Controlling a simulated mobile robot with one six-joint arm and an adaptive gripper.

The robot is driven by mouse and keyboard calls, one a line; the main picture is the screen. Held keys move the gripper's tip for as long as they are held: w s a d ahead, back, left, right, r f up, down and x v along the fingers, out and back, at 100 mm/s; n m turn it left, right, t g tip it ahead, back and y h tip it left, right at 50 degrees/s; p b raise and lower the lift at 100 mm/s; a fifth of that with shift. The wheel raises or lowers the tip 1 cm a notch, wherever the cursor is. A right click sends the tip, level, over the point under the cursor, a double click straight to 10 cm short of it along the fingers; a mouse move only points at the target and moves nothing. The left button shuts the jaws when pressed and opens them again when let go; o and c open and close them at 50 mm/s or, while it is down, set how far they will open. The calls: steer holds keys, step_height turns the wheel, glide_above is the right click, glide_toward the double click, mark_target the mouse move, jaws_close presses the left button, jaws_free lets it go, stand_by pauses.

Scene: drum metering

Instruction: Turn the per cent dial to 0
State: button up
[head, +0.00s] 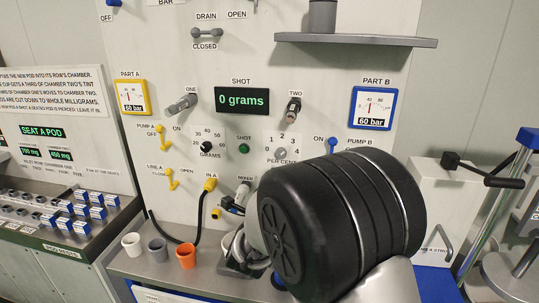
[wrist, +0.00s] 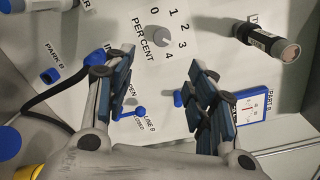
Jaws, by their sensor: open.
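The per cent dial (head: 281,153) is a small grey knob on the white panel, with numbers around it. In the wrist view the dial (wrist: 161,37) shows beyond my gripper, with the marks 0 to 4 arced around it. Its pointer is too small to read. My gripper (wrist: 160,65) is open and empty, one dark-padded finger to each side of the picture. The dial lies beyond the gap between the fingertips, apart from them. In the head view a large black rounded body, part of my arm, covers the panel just below the dial.
The grams dial (head: 206,147) and green shot button (head: 244,148) sit left of the per cent dial. The part two handle (head: 293,109) sticks out above it. The blue pump B lever (head: 333,144) is to its right. Cups (head: 186,255) stand on the ledge below.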

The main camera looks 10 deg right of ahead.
mark_target(280, 155)
steer(key=x, duration=1.7)
steer(key=shift+w+d+r, duration=0.15)
steer(key=shift+w+r, duration=0.05)
steer(key=shift+c, duration=0.2)
steer(key=c, duration=1)
steer(key=shift+b, duration=0.3)
